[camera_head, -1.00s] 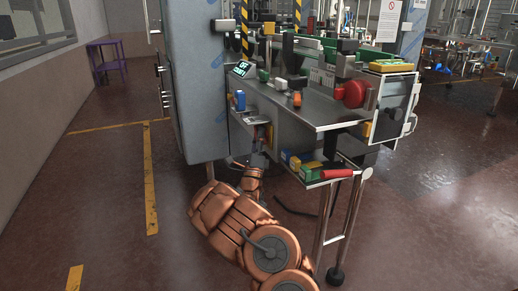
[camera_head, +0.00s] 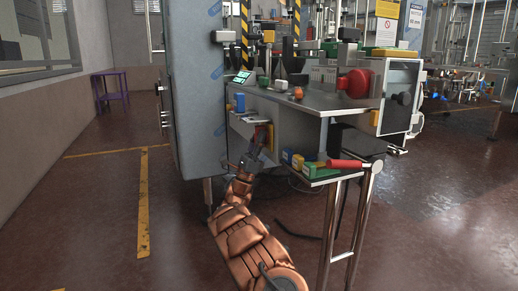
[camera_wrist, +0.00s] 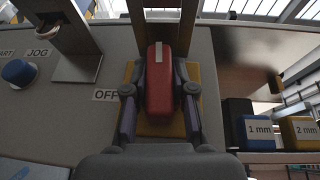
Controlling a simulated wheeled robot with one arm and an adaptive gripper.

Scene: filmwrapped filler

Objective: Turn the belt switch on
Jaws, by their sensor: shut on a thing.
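The belt switch is a red handle (camera_wrist: 159,85) with a pale mark near its top, on a yellow plate (camera_wrist: 187,78) in the wrist view. An OFF label (camera_wrist: 105,95) is just left of the plate. My gripper (camera_wrist: 160,92) has one finger on each side of the red handle and is shut on it. In the head view my gripper (camera_head: 254,150) is at the front panel below the machine's table, where the red switch (camera_head: 269,137) shows partly behind it. Any ON label is not seen.
A blue button (camera_wrist: 19,72) with a JOG label and a metal bracket (camera_wrist: 82,62) are left of the switch. Blocks marked 1 mm (camera_wrist: 255,130) and 2 mm (camera_wrist: 300,132) are at the right.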

